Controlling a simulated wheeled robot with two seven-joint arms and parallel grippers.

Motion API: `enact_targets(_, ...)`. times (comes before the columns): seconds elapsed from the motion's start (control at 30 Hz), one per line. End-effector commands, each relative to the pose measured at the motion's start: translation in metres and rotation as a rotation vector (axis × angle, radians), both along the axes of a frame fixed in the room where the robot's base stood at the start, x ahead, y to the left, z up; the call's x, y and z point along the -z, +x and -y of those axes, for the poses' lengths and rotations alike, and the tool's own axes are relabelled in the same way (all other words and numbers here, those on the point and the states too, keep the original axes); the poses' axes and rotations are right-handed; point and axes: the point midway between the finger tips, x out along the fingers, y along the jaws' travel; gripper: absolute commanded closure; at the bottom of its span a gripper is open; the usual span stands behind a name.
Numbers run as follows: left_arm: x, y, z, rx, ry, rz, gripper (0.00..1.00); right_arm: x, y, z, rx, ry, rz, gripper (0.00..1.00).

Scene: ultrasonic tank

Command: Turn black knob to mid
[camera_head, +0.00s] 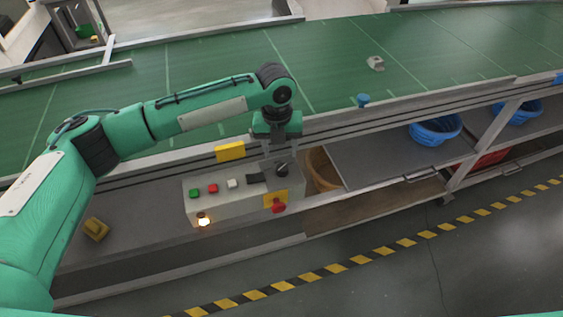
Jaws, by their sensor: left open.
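The black knob (282,170) sits at the right end of the top of a grey control box (232,207). My left gripper (277,158) points down over that end of the box, with its fingers open just above or around the knob. I cannot tell whether the fingers touch it, and the knob's pointing direction is too small to read. My right gripper is not in view.
The box also carries a green button (194,193), a red button (213,188), a white button (232,183), a lit lamp (203,220) and a red emergency stop (278,206). A green conveyor (440,50) runs behind. Blue baskets (435,131) stand right.

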Motion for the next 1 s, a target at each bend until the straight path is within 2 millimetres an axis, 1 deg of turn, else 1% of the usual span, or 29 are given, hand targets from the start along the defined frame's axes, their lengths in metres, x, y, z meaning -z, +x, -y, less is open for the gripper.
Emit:
enact_targets(0.03,0.01,-0.001,0.0,-0.001,0.001,-0.004,0.47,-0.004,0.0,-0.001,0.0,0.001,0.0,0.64)
enact_targets(0.2,0.041,-0.001,0.002,0.0,0.001,-0.002,0.47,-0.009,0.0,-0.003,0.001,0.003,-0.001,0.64)
enact_targets(0.33,0.058,0.0,0.003,-0.001,0.001,-0.001,0.47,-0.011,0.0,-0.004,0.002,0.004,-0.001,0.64)
enact_targets(0.5,0.067,0.0,0.004,0.0,-0.001,0.001,0.47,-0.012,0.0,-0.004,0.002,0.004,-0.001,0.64)
enact_targets(0.77,0.068,0.0,0.004,0.0,-0.001,0.001,0.47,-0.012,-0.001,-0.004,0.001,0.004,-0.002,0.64)
enact_targets(0.9,0.068,0.0,0.004,0.0,-0.001,0.001,0.74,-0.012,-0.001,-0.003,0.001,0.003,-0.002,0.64)
enact_targets(1.0,0.068,0.0,0.004,0.0,-0.001,0.001,0.91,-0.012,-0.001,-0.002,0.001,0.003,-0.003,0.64)
